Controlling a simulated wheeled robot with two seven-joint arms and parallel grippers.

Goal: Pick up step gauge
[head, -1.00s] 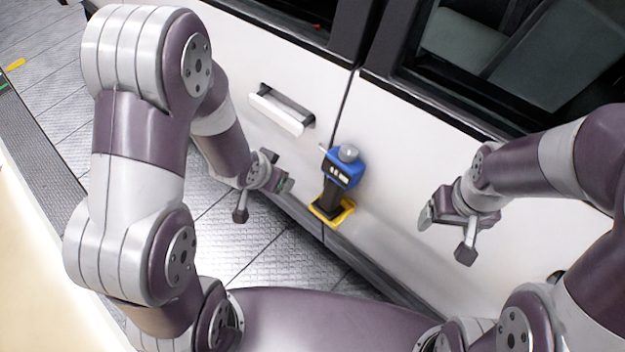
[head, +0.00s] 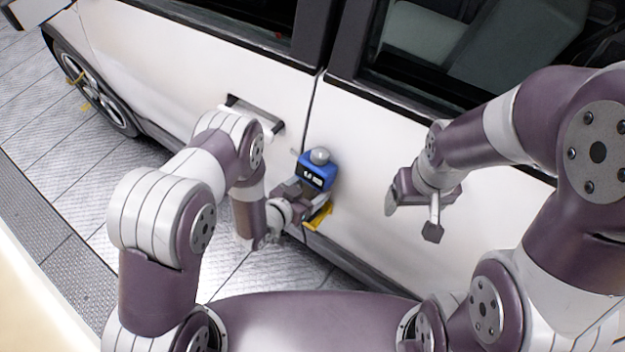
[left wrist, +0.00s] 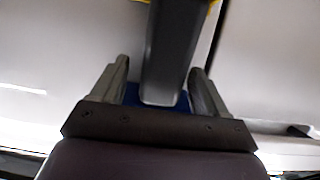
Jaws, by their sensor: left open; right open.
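The step gauge (head: 317,172) has a blue body with a small display and a grey knob on top. It stands close against the white car doors near the seam, with a yellow base (head: 319,215) below. My left gripper (head: 298,193) is at its dark handle, open. In the left wrist view the handle (left wrist: 170,55) lies between the two open fingers (left wrist: 160,88), with clear gaps on both sides and a little blue behind. My right gripper (head: 412,205) is open and empty, to the right of the gauge in front of the door.
The white car (head: 200,65) fills the far side, with a door handle (head: 255,114) up and left of the gauge. A wheel (head: 92,88) shows at the far left. The tiled metal floor (head: 60,175) is clear on the left.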

